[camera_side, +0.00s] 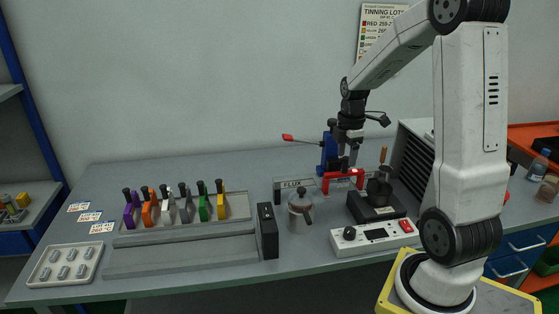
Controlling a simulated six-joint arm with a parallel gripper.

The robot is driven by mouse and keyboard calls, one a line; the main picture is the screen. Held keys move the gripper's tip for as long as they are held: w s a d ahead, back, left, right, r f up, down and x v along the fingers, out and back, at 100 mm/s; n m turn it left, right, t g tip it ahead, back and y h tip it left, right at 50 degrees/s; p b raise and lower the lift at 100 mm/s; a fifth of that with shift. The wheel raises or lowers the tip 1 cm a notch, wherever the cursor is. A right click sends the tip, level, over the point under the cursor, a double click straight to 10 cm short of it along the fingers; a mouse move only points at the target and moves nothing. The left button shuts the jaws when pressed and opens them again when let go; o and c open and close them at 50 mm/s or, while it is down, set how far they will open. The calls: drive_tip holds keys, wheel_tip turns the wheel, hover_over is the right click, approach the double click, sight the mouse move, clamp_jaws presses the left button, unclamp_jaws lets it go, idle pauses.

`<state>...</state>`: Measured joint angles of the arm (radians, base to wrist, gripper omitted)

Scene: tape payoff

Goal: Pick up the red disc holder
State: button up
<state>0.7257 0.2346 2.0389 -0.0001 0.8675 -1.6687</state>
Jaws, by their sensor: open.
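My gripper (345,166) hangs over the back right of the bench, pointing down, with its jaws open. A red bracket-shaped piece (342,180) shows right below and around the jaws. I cannot tell whether it is the red disc holder, part of the blue press or part of my gripper. Several upright holders with black knobs stand in a row in a grey tray (240,219) at the left: purple (132,214), orange (150,212), white (167,213), grey (185,210), green (204,208) and yellow (221,205). My gripper is well to the right of this row.
A blue press (326,152) with a red-tipped lever stands beside my gripper. A "FLUX" sign (294,184), metal pot (300,212), black box (267,231), dark pot station (377,205) and white control box (374,236) crowd the right. A parts tray (88,248) lies front left.

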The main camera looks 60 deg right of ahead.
sight(344, 175)
drive_tip(key=shift+f, duration=2.6)
clamp_jaws()
